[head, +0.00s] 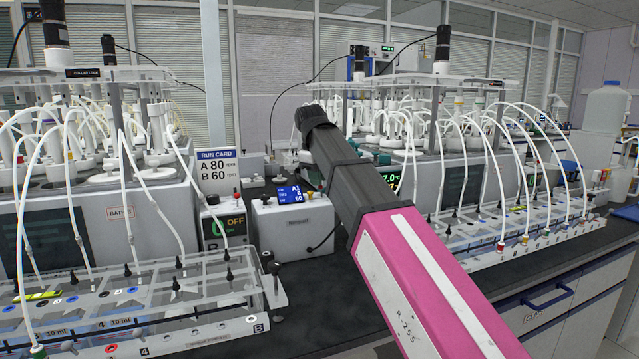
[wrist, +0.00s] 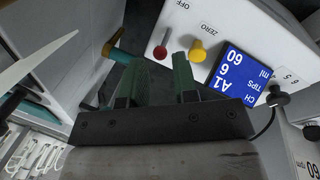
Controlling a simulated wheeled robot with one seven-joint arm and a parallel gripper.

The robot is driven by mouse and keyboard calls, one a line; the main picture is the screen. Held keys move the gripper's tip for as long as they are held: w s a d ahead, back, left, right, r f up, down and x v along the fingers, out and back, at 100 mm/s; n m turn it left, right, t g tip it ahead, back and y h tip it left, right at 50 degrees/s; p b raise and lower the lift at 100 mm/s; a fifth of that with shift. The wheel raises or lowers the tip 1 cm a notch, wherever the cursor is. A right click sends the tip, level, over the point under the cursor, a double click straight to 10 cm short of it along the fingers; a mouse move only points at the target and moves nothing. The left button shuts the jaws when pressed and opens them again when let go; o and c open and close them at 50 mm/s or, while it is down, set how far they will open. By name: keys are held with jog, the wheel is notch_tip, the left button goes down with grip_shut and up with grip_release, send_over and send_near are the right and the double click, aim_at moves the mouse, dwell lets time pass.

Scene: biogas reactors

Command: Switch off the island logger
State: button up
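The white box with a blue screen (head: 292,222), which I take for the island logger, stands on the dark bench between the two reactor rigs. Its screen (wrist: 237,72) reads CH A1, TIPS 6, ml 60 and is lit. In the wrist view a red button (wrist: 160,52) sits by the word OFF and a yellow button (wrist: 198,51) by ZERO. My gripper (wrist: 166,62) is open, its two green-padded fingers apart with nothing held between them. The red button shows just beyond the gap; I cannot tell the distance. In the head view my arm hides the fingers.
A controller reading 0 OFF (head: 224,226) stands left of the logger, with a run card (head: 217,178) behind it. Tubed racks (head: 140,305) fill the left front and the right (head: 520,225). A teal cylinder (wrist: 122,56) lies left of my fingers.

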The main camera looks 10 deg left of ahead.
jog(key=shift+x, duration=1)
grip_shut()
jog(key=shift+s, duration=0.1)
jog(key=shift+s+d+t+y, duration=0.25)
jog(key=shift+s+t+y, duration=0.2)
jog(key=shift+t, duration=0.35)
jog(key=shift+s+d+t+y, duration=0.25)
jog(key=shift+s+t+y, duration=0.15)
jog(key=shift+t, duration=0.4)
jog(key=shift+s+d+f+m+t+y, duration=0.1)
jog(key=shift+s+m+t+y, duration=0.1)
jog(key=shift+t+y, duration=0.4)
jog(key=shift+s+d+f+m+t+y, duration=0.15)
jog(key=shift+t+y, duration=0.1)
jog(key=shift+t, duration=0.65)
jog(key=shift+r, duration=0.1)
